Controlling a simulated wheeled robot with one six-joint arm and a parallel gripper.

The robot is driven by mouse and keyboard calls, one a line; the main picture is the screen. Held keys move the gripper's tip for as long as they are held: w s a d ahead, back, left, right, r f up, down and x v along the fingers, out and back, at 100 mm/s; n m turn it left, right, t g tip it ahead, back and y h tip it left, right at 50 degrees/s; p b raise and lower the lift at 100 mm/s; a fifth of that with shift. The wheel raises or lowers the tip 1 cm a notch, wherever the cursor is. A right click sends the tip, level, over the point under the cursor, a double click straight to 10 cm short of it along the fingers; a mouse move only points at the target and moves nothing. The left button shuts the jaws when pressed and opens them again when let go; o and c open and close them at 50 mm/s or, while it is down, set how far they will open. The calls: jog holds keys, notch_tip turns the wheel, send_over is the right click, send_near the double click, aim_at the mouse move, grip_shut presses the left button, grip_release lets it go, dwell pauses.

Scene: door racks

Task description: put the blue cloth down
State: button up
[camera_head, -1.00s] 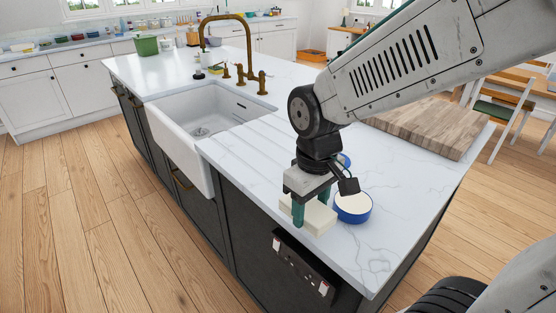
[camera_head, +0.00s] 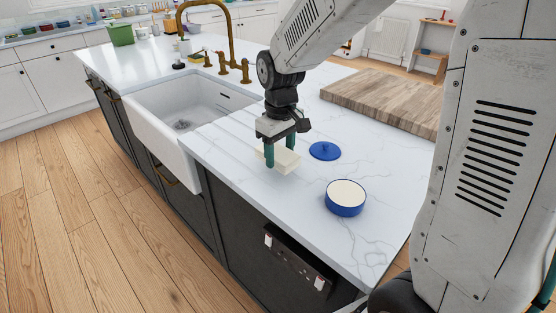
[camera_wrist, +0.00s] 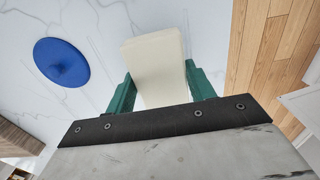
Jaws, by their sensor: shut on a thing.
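No blue cloth shows in either view. My gripper (camera_head: 279,157) is shut on a cream-coloured block (camera_head: 286,162) over the white marble counter (camera_head: 240,175), right of the sink. In the wrist view the block (camera_wrist: 155,60) sits between the two green fingers, its far end sticking out past them. I cannot tell whether the block touches the counter. A flat blue lid (camera_head: 325,151) lies to the right of my gripper. It also shows in the wrist view (camera_wrist: 61,62). A blue round dish with a cream top (camera_head: 346,204) stands nearer the camera.
A white sink (camera_head: 190,105) with a brass tap (camera_head: 230,40) is to the left. A wooden board (camera_head: 385,100) lies at the back right. The counter's front edge runs close to my gripper. Marble between the dish and sink is mostly clear.

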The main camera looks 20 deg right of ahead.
aim_at(279, 160)
jog(key=shift+w+d+f, duration=0.1)
jog(key=shift+w+f, duration=0.05)
jog(key=shift+w, duration=0.45)
jog(key=shift+f, duration=1.65)
jog(key=shift+f, duration=0.1)
jog(key=shift+f, duration=0.1)
jog(key=o, duration=0.9)
